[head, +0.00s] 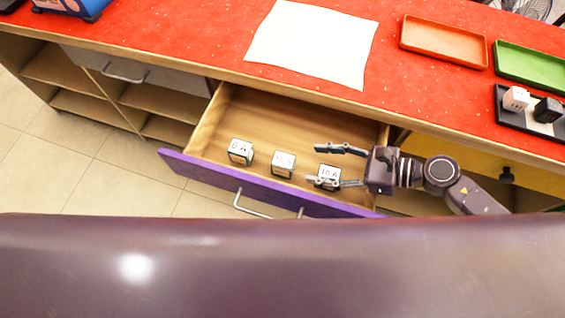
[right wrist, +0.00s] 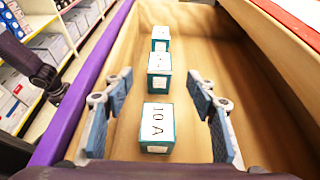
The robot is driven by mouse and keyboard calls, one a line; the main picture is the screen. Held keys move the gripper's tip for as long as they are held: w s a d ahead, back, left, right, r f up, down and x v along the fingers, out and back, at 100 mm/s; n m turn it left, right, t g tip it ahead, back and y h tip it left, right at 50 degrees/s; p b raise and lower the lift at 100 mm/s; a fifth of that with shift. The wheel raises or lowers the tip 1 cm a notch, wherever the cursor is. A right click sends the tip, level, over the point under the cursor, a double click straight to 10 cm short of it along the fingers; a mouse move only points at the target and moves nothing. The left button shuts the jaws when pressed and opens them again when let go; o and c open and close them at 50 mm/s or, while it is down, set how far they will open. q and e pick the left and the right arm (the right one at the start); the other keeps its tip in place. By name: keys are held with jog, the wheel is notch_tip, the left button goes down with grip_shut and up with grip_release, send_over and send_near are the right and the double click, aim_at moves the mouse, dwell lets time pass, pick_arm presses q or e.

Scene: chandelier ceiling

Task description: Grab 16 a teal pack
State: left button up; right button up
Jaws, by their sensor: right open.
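Three small white-topped packs with teal sides stand in a row in an open wooden drawer (head: 222,126). The right pack (head: 329,172) is nearest my right gripper's palm; its label looks like "16 A" or "10 A", and in the right wrist view it is the near pack (right wrist: 157,127). The middle pack (head: 283,164) and the left pack (head: 241,151) stand farther off, and both show in the right wrist view. My right gripper (head: 314,163) is open, its fingers reaching along both sides of the near pack with gaps. It holds nothing. My left gripper is not visible.
On the red counter (head: 200,40) lie a white sheet (head: 313,45), an orange tray (head: 443,42), a green tray (head: 530,67) and a black tray (head: 508,115) with dice-like blocks.

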aim_at(285, 160)
jog(key=x, duration=0.8)
jog(key=shift+p, duration=0.35)
jog(key=shift+d, duration=0.1)
jog(key=c, duration=1.2)
